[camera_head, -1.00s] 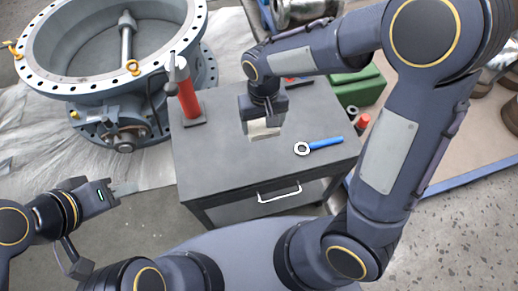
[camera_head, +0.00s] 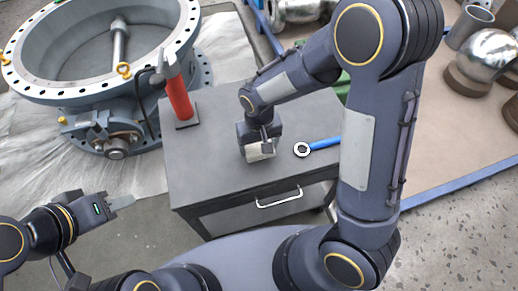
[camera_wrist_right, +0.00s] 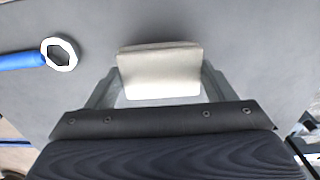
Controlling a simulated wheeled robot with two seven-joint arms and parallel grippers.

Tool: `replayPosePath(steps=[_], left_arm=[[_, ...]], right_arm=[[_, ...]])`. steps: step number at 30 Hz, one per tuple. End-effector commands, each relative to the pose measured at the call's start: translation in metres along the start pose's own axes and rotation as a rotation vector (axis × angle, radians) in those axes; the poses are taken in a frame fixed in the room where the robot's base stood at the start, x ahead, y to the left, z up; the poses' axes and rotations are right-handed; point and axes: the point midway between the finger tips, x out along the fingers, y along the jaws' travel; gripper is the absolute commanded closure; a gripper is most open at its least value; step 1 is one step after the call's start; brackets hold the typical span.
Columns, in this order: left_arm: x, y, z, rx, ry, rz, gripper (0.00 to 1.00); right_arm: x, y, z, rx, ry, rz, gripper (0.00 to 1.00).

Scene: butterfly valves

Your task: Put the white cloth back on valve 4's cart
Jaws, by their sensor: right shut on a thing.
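The white cloth (camera_head: 262,151), a small folded cream-white block, is between the fingers of my right gripper (camera_head: 259,147) over the cart (camera_head: 215,180) with the dark grey top. In the right wrist view the cloth (camera_wrist_right: 160,75) sits between both fingers of the right gripper (camera_wrist_right: 158,88), which is shut on it. I cannot tell whether the cloth touches the cart top. My left gripper (camera_head: 120,202) is empty at the left, apart from the cart; its jaw gap is unclear.
A red tool on a stand (camera_head: 179,98) is at the cart's back left. A blue-handled ring wrench (camera_head: 318,146) lies right of the cloth, and also shows in the right wrist view (camera_wrist_right: 40,58). A large butterfly valve (camera_head: 100,75) stands at the back left. The cart's front left top is clear.

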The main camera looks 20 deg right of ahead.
Motion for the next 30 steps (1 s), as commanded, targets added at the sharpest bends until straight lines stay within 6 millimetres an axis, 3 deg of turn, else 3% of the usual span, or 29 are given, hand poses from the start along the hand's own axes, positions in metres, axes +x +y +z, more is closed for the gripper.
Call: replayPosePath(steps=[4,15,16,21,30], left_arm=[[0.004,-0.002,0.002,0.000,0.000,0.000,0.64],[0.007,-0.003,0.003,0.000,0.000,0.000,0.64],[0.006,-0.003,0.003,0.000,0.000,0.000,0.64],[0.005,-0.003,0.003,0.000,0.000,0.000,0.64],[0.003,-0.002,0.002,0.000,0.000,0.000,0.64]], right_arm=[[0.023,0.000,0.001,0.000,-0.004,0.002,0.42],[0.028,0.000,0.000,0.000,-0.001,0.001,0.42],[0.028,0.000,0.000,0.000,-0.001,0.001,0.22],[0.027,0.000,0.000,0.000,-0.001,0.001,0.02],[0.024,0.000,0.000,0.000,-0.001,0.000,0.02]])
